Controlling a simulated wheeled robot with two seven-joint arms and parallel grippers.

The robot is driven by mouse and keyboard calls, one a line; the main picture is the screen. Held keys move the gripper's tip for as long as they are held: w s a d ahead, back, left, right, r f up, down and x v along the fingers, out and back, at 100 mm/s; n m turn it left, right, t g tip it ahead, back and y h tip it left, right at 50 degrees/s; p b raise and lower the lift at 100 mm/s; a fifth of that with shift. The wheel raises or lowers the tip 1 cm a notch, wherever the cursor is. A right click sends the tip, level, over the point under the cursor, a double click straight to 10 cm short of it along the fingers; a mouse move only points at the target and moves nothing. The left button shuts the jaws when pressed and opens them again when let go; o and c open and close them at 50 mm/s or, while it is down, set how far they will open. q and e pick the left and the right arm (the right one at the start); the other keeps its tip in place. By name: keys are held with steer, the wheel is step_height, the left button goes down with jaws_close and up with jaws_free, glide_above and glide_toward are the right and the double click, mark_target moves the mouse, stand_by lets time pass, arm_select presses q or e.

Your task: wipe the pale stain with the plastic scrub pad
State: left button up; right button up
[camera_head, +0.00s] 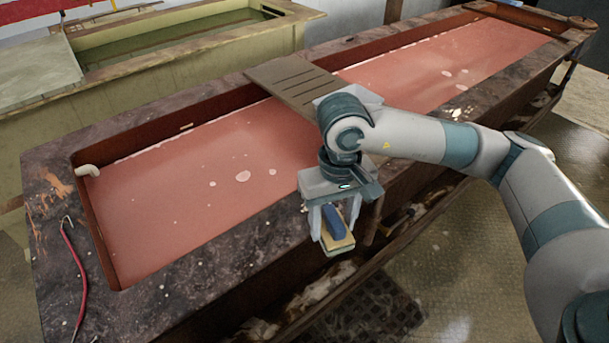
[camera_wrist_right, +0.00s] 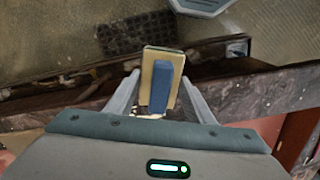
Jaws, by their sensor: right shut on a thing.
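The plastic scrub pad (camera_head: 338,236) is a flat yellowish block with a blue grip on top. My right gripper (camera_head: 335,222) is shut on it and holds it by the near edge of the long trough, above the floor side. In the right wrist view the pad (camera_wrist_right: 174,67) sits between the fingers of the gripper (camera_wrist_right: 160,98), blue grip towards the camera. Several pale blotches show on the trough's red surface, the largest near the middle (camera_head: 243,176); I cannot tell which is the pale stain. My left gripper is not in view.
The trough's dark stone rim (camera_head: 180,262) surrounds the red surface. A slatted board (camera_head: 290,82) lies across the trough. A red hooked object (camera_head: 76,265) lies on the left rim. A second, yellowish trough (camera_head: 190,80) stands behind. A dark mat (camera_head: 372,312) lies on the floor.

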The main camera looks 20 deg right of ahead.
mark_target(324, 209)
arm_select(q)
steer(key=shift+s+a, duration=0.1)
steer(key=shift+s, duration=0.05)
